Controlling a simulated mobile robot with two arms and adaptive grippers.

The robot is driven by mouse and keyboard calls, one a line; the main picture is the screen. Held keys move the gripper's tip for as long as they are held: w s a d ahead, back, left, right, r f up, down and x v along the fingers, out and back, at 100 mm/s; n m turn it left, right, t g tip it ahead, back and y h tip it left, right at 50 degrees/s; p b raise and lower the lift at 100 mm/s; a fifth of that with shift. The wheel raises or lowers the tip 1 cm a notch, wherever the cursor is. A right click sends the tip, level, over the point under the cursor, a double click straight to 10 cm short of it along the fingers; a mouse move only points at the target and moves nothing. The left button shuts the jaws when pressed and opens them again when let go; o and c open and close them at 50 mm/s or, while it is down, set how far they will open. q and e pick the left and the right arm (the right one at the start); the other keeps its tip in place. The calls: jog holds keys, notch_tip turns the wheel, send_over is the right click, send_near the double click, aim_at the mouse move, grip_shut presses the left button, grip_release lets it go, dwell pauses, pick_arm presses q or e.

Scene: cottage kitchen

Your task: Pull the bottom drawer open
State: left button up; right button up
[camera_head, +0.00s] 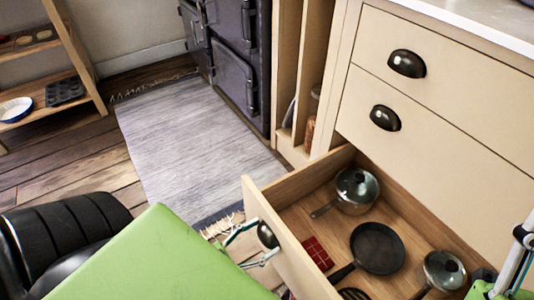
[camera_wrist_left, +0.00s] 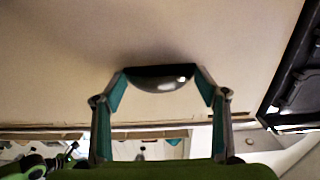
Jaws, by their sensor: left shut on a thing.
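The bottom drawer (camera_head: 262,205) stands pulled out from the cream cabinet, with its wooden inside showing. Its dark cup handle (camera_head: 267,235) is on the front face, and it also shows in the left wrist view (camera_wrist_left: 160,82). My left gripper (camera_head: 260,243) is shut on this handle, one finger at each end, as the left wrist view (camera_wrist_left: 161,80) shows. Part of my right gripper (camera_head: 508,270) shows at the lower right edge, away from the handle; its fingertips are not clear.
In the drawer are a lidded pot (camera_head: 356,188), a frying pan (camera_head: 378,248), another lidded pan (camera_head: 443,270) and a red item (camera_head: 317,252). Two closed drawers are above. A grey rug (camera_head: 190,145) and a dark stove (camera_head: 235,70) lie beyond. Shelves (camera_head: 50,60) stand at left.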

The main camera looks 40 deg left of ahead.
dwell(0.3)
pick_arm(q)
jog(key=o, duration=1.4)
jog(key=shift+o, duration=0.2)
jog(key=v, duration=1.2)
